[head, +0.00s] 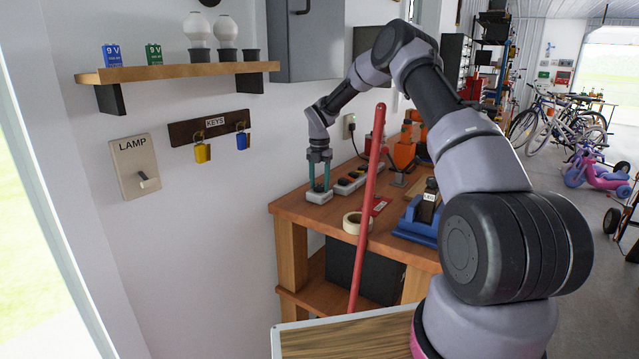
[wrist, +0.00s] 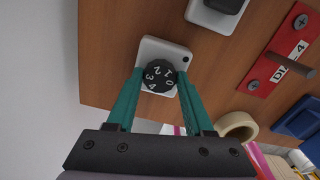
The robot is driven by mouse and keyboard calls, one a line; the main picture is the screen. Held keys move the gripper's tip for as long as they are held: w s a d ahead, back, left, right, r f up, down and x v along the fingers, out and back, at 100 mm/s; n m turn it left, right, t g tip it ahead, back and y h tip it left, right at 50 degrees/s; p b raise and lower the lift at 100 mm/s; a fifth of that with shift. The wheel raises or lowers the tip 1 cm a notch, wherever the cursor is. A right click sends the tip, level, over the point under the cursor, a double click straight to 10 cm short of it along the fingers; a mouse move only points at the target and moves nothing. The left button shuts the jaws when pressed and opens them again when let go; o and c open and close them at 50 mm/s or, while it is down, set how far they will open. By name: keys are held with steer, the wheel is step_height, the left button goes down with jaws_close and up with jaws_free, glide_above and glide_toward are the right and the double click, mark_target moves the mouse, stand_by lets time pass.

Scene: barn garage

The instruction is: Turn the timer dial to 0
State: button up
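The timer in the wrist view is a white plate (wrist: 151,48) with a round black dial (wrist: 160,78). White digits 0 to 4 show on the dial, and a small black dot sits near the plate's upper right corner. In the head view the timer's white base (head: 318,196) is on the workbench near its left end. My gripper (wrist: 160,75) points down with one teal finger on each side of the dial, very close to its rim. I cannot tell whether the fingers touch it. In the head view my gripper (head: 319,186) hides most of the dial.
A power strip (head: 352,180) lies behind the timer. A tape roll (head: 356,222), a red dial panel (wrist: 283,50) and a blue vise-like tool (head: 417,222) are to the right on the workbench (head: 300,208). A red pole (head: 366,215) leans in front. The wall is close on the left.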

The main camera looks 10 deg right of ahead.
mark_target(320, 185)
steer(key=o, duration=0.4)
steer(key=shift+c, duration=0.2)
steer(key=shift+r, duration=0.1)
step_height(320, 185, up, 11)
stand_by(0.3)
steer(key=s+d+r+m+t, duration=0.2)
steer(key=s+r+m+t, duration=0.1)
steer(key=s+r+m, duration=1.45)
steer(key=s+d+r+m+t+y, duration=0.1)
steer(key=s+d+r+m+t, duration=0.1)
steer(key=s+m, duration=0.6)
steer(key=s+d+r+m+t+y, duration=0.1)
steer(key=s+m, duration=0.7)
steer(key=s, duration=1.1)
step_height(320, 185, up, 2)
steer(key=shift+s+d+t, duration=0.15)
steer(key=shift+d+t, duration=0.25)
steer(key=shift+t, duration=0.2)
